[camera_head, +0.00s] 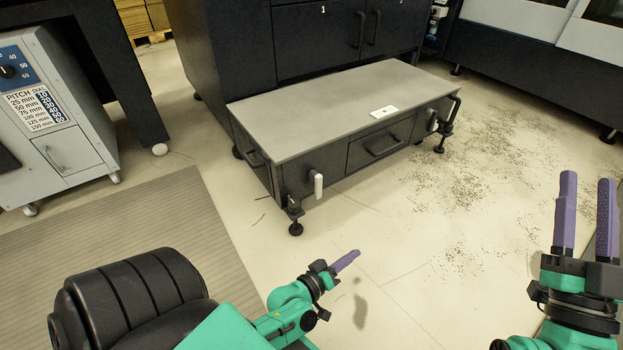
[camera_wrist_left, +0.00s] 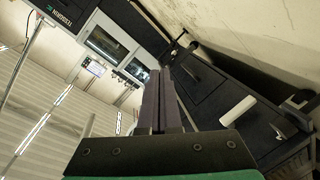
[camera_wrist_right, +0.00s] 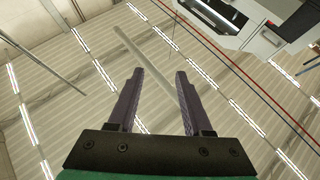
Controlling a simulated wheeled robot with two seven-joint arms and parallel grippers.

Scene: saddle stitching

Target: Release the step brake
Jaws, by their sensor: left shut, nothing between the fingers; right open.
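The low dark step (camera_head: 330,93) with a grey top stands on the floor in front of a dark cabinet. A white-gripped lever (camera_head: 318,186) is on its front left, above a screw foot (camera_head: 295,228). A second pale lever (camera_head: 432,122) is on its front right. My left gripper (camera_head: 352,257) is shut and empty, in front of the step and below the left lever in the picture, apart from it. The left wrist view shows a white grip (camera_wrist_left: 238,110) right of its closed fingers (camera_wrist_left: 160,78). My right gripper (camera_head: 588,178) is open and empty at the far right, well away from the step.
A grey cabinet with a pitch dial (camera_head: 30,100) stands at the left. A ribbed grey mat (camera_head: 150,225) lies on the floor at the left. Small debris (camera_head: 480,160) is scattered right of the step. The floor in front of the step is clear.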

